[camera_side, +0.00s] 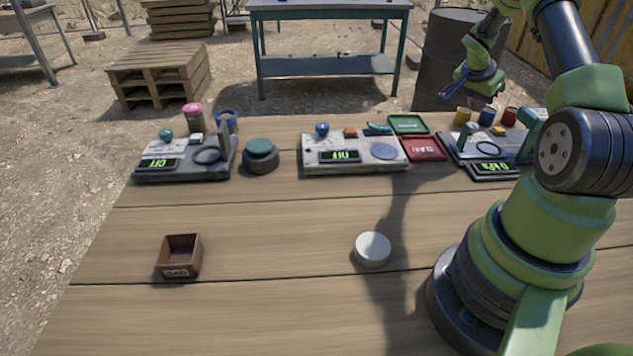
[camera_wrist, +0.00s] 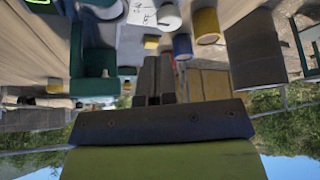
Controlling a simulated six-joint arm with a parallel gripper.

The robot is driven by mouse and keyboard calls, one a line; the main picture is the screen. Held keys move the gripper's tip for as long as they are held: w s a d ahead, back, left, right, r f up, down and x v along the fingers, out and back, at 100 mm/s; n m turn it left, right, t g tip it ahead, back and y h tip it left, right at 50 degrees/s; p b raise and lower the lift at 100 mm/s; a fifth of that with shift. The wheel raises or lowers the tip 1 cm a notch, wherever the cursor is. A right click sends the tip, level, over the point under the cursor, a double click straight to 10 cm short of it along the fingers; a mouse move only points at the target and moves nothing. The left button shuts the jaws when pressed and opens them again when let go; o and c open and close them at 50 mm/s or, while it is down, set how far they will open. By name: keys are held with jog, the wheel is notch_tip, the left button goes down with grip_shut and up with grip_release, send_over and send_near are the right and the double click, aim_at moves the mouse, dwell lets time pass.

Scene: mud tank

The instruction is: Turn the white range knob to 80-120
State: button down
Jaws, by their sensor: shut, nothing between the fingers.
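My gripper (camera_side: 452,92) is raised behind the right-hand instrument panel (camera_side: 460,150), above the back of the table. In the wrist view its two dark fingers (camera_wrist: 154,78) are together with nothing between them. A white round piece (camera_wrist: 168,17) shows at the top of the wrist view, beyond the fingertips and apart from them. I cannot tell whether it is the range knob. A plain white disc (camera_side: 372,250) lies on the front of the table, with no scale visible around it. No 80-120 marking is readable in either view.
A middle panel (camera_side: 310,150) and a left panel (camera_side: 185,172) with lit displays line the table's back. Red (camera_side: 424,148) and green (camera_side: 408,124) trays sit between panels. Several coloured jars stand behind the right panel. A small brown box (camera_side: 180,257) is front left.

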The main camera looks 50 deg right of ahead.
aim_at(454, 137)
jog(key=shift+f, duration=3.5)
jog(key=shift+s+f, duration=0.1)
jog(key=shift+w+d, duration=0.1)
jog(key=shift+w, duration=0.85)
jog(key=shift+w+d, duration=0.15)
jog(key=shift+w, duration=0.15)
jog(key=shift+d, duration=0.1)
jog(key=shift+w, duration=0.1)
jog(key=shift+w+a, duration=0.15)
jog(key=shift+a, duration=0.15)
notch_tip(454, 137, up, 6)
